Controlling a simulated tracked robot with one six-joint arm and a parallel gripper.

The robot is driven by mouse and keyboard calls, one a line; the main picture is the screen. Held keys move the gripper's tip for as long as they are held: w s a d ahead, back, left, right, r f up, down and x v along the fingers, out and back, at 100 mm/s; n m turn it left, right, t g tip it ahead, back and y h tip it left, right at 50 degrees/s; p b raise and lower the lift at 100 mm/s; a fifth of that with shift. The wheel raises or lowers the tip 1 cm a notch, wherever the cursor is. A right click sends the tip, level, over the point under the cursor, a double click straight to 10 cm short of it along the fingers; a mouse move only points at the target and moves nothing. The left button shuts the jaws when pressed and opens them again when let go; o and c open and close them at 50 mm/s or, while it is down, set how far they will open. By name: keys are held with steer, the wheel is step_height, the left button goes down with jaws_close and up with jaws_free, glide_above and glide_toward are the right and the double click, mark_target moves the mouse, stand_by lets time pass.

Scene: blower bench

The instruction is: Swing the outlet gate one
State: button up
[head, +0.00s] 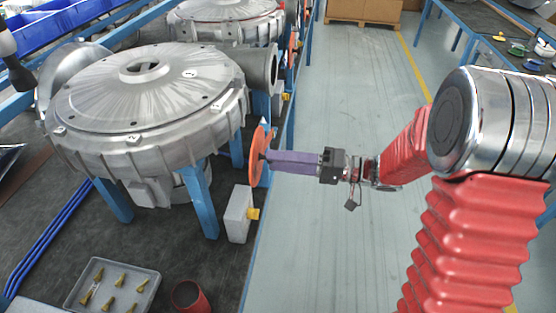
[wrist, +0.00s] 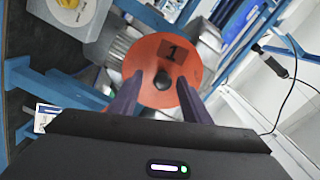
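The outlet gate is an orange disc (head: 256,176) at the right side of the large grey blower (head: 150,95), seen nearly edge-on in the head view. In the wrist view the disc (wrist: 158,52) faces me and carries a dark label with a "1". A black knob (wrist: 162,81) stands out from its face. My gripper (head: 270,158) has purple fingers and reaches in from the right, its tips close to the disc. In the wrist view my gripper (wrist: 160,82) is open, one finger on each side of the knob, with visible gaps. Contact with the disc cannot be told.
A grey box (head: 238,214) with a yellow knob stands below the disc. A tray (head: 140,295) of brass fittings and a red cup (head: 190,296) are at the bench front. Another blower (head: 225,18) with an orange disc stands behind. The floor aisle (head: 350,90) is clear.

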steer(key=shift+d+r, duration=0.1)
steer(key=s+d, duration=0.1)
steer(key=d, duration=1.2)
steer(key=shift+d, duration=0.3)
steer(key=shift+s, duration=0.1)
